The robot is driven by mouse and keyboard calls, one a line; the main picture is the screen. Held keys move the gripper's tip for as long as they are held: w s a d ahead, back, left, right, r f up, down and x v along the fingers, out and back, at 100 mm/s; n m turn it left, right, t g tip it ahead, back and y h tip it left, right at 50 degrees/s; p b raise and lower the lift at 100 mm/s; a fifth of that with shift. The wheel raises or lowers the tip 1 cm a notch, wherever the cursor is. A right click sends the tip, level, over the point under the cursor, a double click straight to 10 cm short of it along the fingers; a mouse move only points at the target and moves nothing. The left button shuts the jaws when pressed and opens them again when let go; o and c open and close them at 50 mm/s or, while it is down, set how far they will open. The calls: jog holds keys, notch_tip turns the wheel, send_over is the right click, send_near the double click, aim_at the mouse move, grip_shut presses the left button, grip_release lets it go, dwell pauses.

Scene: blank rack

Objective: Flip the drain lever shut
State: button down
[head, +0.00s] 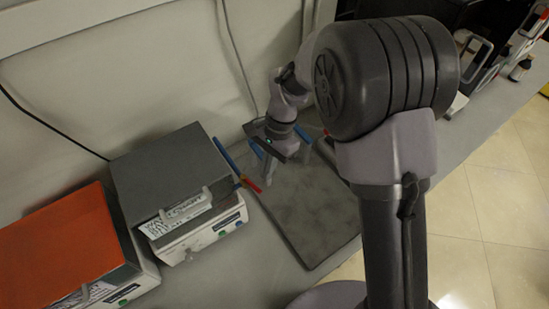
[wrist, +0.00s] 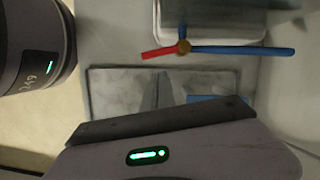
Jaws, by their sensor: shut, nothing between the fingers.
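The lever shows in the wrist view as a long blue arm (wrist: 240,50) and a short red arm (wrist: 159,52) meeting at a brass-coloured pivot (wrist: 184,47). The blue arm points right and the red arm left. In the head view the blue arm (head: 224,155) runs up and left from the pivot, and the red end (head: 253,186) points down and right. My gripper (head: 268,178) is shut and empty, above the dark slab beside the lever. Its fingers (wrist: 160,85) show apart from the lever in the wrist view. Another blue piece (wrist: 204,98) is partly hidden by my gripper.
The dark flat slab (head: 312,215) lies on the grey bench. A white box with a grey lid (head: 165,165) and an orange-topped box (head: 60,245) stand to the left. The wall with hanging cables is behind. Bottles and racks (head: 520,68) stand at far right.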

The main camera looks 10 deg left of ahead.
aim_at(251, 185)
jog(key=shift+s+a+f, duration=0.15)
jog(key=shift+s+a, duration=0.4)
jog(key=shift+s, duration=0.3)
jog(key=shift+s+a+f+m+b, duration=0.15)
jog(key=shift+s+m+b, duration=0.1)
jog(key=shift+s+m, duration=0.2)
jog(key=shift+s+a+f+m+b, duration=0.1)
jog(key=shift+s+m+b, duration=0.2)
jog(key=shift+s, duration=0.2)
jog(key=shift+w+r, duration=0.1)
